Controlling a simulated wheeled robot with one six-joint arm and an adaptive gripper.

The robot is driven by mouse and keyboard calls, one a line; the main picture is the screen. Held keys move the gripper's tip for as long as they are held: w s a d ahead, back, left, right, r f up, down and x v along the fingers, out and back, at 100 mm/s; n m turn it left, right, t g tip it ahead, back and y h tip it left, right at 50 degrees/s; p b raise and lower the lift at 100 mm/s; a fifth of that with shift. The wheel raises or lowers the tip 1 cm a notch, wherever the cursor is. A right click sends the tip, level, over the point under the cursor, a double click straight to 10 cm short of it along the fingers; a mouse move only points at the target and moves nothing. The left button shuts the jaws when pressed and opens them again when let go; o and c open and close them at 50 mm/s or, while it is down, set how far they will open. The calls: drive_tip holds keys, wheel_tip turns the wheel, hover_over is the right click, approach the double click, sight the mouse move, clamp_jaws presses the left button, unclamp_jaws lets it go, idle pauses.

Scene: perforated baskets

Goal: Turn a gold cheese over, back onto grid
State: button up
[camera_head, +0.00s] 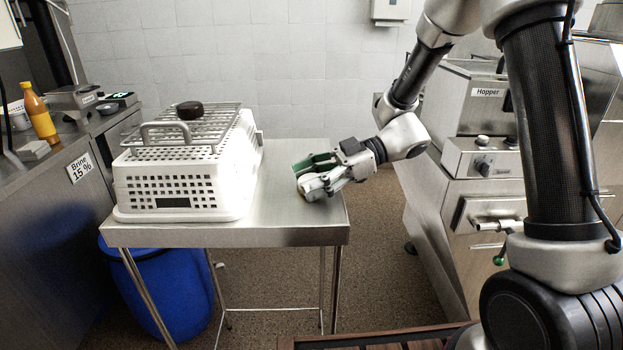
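A small dark, round cheese (189,110) lies flat on the wire grid (222,118) on top of the white perforated basket; it looks dark brown to black rather than gold. No clearly gold cheese shows. My gripper (301,178) is low over the right part of the steel table, to the right of the basket and well apart from the cheese. Its fingers, one with a green face, stand apart. I see no cheese between them, though the gap is partly hidden.
The white basket (165,192) fills the left of the steel table (275,218). A metal handle (180,127) stands up at the grid's front. A blue barrel (165,295) is below. A yellow bottle (38,112) stands on the left counter; the hopper machine (485,160) is at right.

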drive_tip(key=shift+s+d+f, duration=0.15)
drive_tip(key=shift+s+f, duration=0.05)
drive_tip(key=shift+f, duration=0.45)
drive_tip(key=r+v, duration=0.1)
drive_tip(key=v, duration=1)
drive_tip(key=shift+w+d+r, duration=0.15)
drive_tip(key=shift+w+r, duration=0.05)
drive_tip(key=s+d+r+m+t+h, duration=0.3)
drive_tip(key=s+d+m+h, duration=0.4)
drive_tip(key=s+d+m, duration=0.2)
drive_tip(key=s+d+r+m+t+h, duration=0.3)
drive_tip(key=s+d+m+h, duration=0.4)
drive_tip(key=d+m, duration=0.5)
drive_tip(key=s+t, duration=0.1)
drive_tip(key=s, duration=0.1)
drive_tip(key=shift+s+d+r, duration=0.3)
drive_tip(key=shift+s+d, duration=0.1)
